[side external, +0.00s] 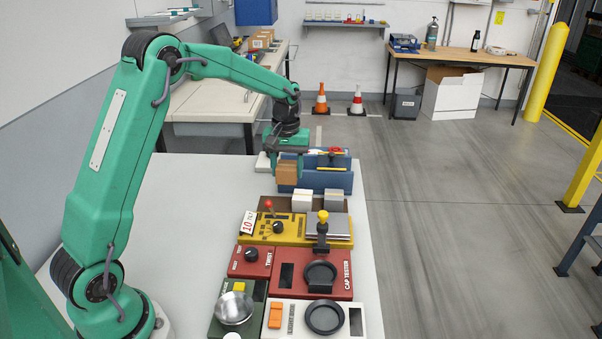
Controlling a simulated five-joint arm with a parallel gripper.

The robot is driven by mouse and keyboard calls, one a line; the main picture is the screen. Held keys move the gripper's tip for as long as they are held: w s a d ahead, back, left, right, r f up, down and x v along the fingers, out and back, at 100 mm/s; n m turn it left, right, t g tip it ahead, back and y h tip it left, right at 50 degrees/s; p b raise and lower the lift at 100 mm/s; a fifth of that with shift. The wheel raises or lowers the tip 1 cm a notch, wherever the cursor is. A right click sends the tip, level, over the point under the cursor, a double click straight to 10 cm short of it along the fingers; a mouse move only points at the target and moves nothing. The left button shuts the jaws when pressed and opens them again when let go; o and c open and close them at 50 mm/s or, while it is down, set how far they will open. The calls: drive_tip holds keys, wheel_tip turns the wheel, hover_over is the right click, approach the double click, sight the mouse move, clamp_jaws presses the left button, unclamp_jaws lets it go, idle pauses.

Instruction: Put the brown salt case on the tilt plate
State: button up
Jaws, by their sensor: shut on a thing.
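The brown salt case (287,174) is at my gripper (286,163), which is shut on it. It hangs in front of the blue bin and behind the brown tray, and its gap from the table is hard to judge. A flat grey plate (318,232) sits at the right of a yellow panel (258,234), with a black post and yellow knob on it.
A brown tray (270,204) holds white and grey boxes (303,200). The blue bin (325,181) holds tools. Nearer are a red cap tester (340,285) and a white panel (290,331). The table's left is clear.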

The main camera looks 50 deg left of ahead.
drive_tip(key=d+r, duration=0.3)
drive_tip(key=d, duration=1.2)
drive_tip(key=shift+n, duration=0.3)
drive_tip(key=shift+w+a+f, duration=0.1)
drive_tip(key=shift+w+f, duration=0.05)
drive_tip(key=shift+f, duration=0.95)
drive_tip(key=shift+w+a+f, duration=0.1)
drive_tip(key=shift+w+f, duration=0.05)
drive_tip(key=shift+f, duration=0.95)
drive_tip(key=shift+w+f, duration=0.15)
drive_tip(key=shift+f, duration=0.95)
drive_tip(key=shift+f, duration=0.1)
drive_tip(key=shift+f, duration=1.8)
drive_tip(key=shift+f, duration=0.15)
drive_tip(key=o, duration=1.1)
drive_tip(key=shift+c, duration=0.2)
wheel_tip(320, 180, up, 12)
drive_tip(key=shift+r, duration=0.2)
